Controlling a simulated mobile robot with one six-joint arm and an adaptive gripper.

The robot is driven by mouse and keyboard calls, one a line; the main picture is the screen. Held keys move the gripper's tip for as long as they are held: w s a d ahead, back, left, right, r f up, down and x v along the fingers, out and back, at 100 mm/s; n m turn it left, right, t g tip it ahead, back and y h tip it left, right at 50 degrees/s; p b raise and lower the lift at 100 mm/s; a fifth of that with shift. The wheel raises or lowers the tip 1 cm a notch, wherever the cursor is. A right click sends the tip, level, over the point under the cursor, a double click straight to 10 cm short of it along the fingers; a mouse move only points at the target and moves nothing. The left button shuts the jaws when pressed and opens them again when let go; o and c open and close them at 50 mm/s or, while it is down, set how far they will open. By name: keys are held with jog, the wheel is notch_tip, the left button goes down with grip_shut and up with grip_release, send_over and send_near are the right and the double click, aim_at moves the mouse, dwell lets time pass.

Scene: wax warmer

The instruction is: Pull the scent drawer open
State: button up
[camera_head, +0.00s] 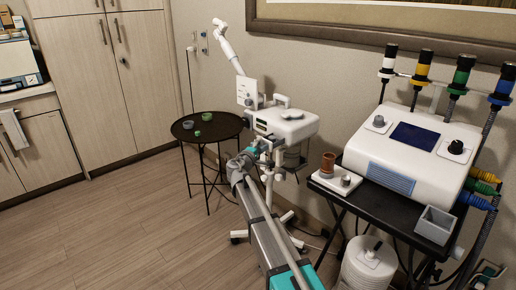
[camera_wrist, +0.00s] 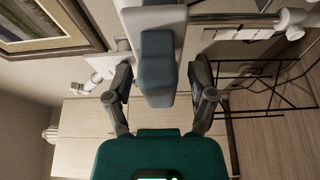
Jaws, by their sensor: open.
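The white device (camera_head: 285,122) stands on a wheeled stand in the middle of the head view, with a jointed white arm rising behind it. My gripper (camera_head: 263,150) is at its lower front side. In the wrist view a blue-grey block (camera_wrist: 157,60) projects from a white body (camera_wrist: 152,18). It looks like the drawer's handle or front, but I cannot tell which. My open gripper (camera_wrist: 160,78) has one finger on each side of this block, with visible gaps. In the head view my gripper hides this spot, and no drawer opening shows.
The floor at left is clear.

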jog(key=v, duration=1.2)
jog(key=shift+d, duration=0.15)
jog(key=s+d+f+m+g, duration=0.4)
jog(key=s+d+f+g, duration=0.15)
jog(key=d, duration=0.45)
jog(key=s+d+f+m+g, duration=0.45)
jog(key=s+d+f, duration=0.2)
jog(key=d, duration=0.35)
jog(key=s+d+f+m+g+y, duration=0.2)
jog(key=s+f+g+y, duration=0.15)
jog(key=s, duration=0.45)
jog(key=s+d+f+m+g+y, duration=0.1)
jog(key=s+f+m+g+y, duration=0.25)
jog(key=s, duration=0.55)
notch_tip(320, 180, up, 23)
jog(key=p, duration=2.2)
jog(key=shift+w+n+t+p, duration=0.15)
jog(key=shift+n+t+p, duration=0.15)
jog(key=shift+n+p, duration=0.1)
